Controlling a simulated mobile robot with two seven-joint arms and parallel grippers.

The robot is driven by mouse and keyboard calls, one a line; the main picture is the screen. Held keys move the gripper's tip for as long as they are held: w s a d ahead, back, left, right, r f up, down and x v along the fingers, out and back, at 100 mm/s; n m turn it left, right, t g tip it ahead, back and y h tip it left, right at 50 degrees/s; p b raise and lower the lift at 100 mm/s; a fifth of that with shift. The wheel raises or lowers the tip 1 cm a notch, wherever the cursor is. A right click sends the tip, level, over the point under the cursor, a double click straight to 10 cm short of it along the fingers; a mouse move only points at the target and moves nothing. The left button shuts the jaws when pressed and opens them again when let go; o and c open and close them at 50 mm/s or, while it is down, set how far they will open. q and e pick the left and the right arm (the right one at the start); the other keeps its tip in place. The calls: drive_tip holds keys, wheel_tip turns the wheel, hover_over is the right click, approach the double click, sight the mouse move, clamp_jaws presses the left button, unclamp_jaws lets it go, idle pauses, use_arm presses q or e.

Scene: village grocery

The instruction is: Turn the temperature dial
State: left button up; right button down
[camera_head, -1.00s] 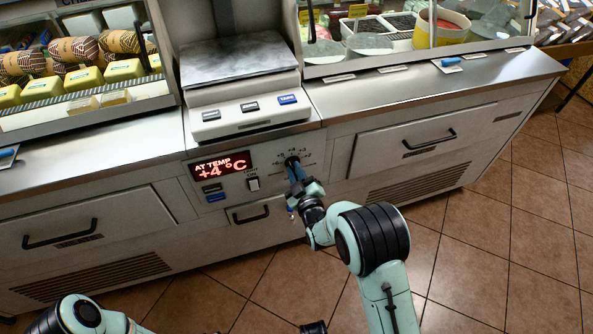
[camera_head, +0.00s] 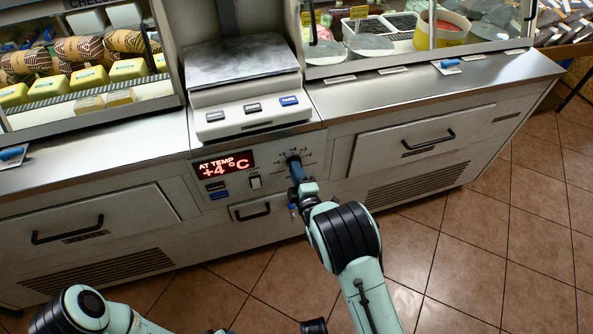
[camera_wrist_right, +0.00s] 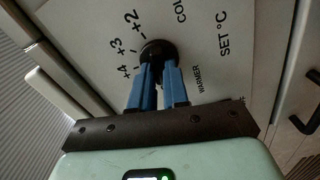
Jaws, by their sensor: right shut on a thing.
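The temperature dial is a black round knob on the pale control panel (camera_head: 312,150) below the scale. In the right wrist view the dial (camera_wrist_right: 159,49) sits among printed marks +4, +3 and +2, with "SET °C" and "WARMER" beside it. My right gripper (camera_head: 296,170) is at the dial, and its blue fingers (camera_wrist_right: 157,74) are shut on it from either side. The fingers partly cover the knob, and I cannot tell its pointer's setting. The red display (camera_head: 224,165) reads "AT TEMP +4 °C".
A white switch (camera_head: 255,182) sits between display and dial. The scale (camera_head: 245,75) stands above on the steel counter. Drawers with black handles (camera_head: 252,212) flank the panel. The tiled floor (camera_head: 450,230) in front is clear at the right.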

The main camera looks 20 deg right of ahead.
use_arm(q)
drive_tip(key=shift+s, duration=0.15)
use_arm(e)
drive_tip(key=shift+d+f+n, duration=0.1)
drive_tip(key=shift+n, duration=0.2)
drive_tip(key=c, duration=1.1)
unclamp_jaws()
use_arm(q)
drive_tip(key=s, duration=0.1)
drive_tip(key=s+d+r+p, duration=0.1)
drive_tip(key=s+r+g+p, duration=0.1)
drive_tip(key=shift+d+r, duration=0.1)
drive_tip(key=shift+d, duration=0.2)
use_arm(e)
drive_tip(key=s, duration=1.3)
drive_tip(key=shift+s+d, duration=0.2)
drive_tip(key=shift+s, duration=0.05)
